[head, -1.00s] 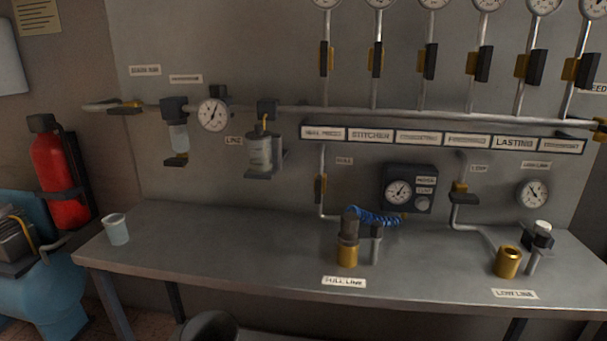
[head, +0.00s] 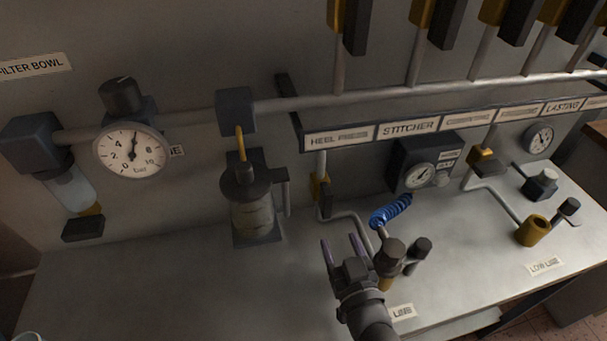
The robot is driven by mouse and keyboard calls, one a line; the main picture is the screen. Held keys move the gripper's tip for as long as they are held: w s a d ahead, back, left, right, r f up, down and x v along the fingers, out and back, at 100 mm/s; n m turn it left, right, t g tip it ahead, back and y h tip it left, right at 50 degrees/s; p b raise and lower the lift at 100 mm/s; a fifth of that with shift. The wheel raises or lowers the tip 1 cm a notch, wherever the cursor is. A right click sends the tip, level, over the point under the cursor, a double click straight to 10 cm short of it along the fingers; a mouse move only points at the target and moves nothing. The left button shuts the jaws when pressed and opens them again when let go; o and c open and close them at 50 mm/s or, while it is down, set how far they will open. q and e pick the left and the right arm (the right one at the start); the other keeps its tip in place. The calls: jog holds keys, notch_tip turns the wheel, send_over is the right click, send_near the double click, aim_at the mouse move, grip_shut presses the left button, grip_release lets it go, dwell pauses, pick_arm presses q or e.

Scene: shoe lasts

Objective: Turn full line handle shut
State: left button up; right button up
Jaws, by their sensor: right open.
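The full line handle (head: 324,203), a dark lever beside a yellow valve body, is on the vertical pipe below the labelled rail. It appears to lie along the pipe. My right gripper (head: 341,242) reaches up from the bottom of the head view, its two fingers apart and empty. It is below and slightly right of the handle in the picture, with a visible gap between them. The full line label (head: 402,311) on the bench is partly hidden behind my right gripper and arm. My left gripper is not in view.
A blue coiled hose (head: 390,211) and dark-topped fittings (head: 392,255) stand close to the right of my gripper. A lubricator bowl (head: 252,215) is to the left. The low line valve (head: 482,158) is farther right. The bench's left part is clear.

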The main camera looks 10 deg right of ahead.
aim_at(328, 208)
jog(key=w+b, duration=0.2)
jog(key=w, duration=0.7)
jog(key=shift+w+r, duration=0.1)
jog(key=shift+w, duration=0.25)
jog(key=c, duration=0.8)
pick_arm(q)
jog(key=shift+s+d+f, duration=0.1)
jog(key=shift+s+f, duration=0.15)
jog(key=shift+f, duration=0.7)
pick_arm(e)
grip_shut()
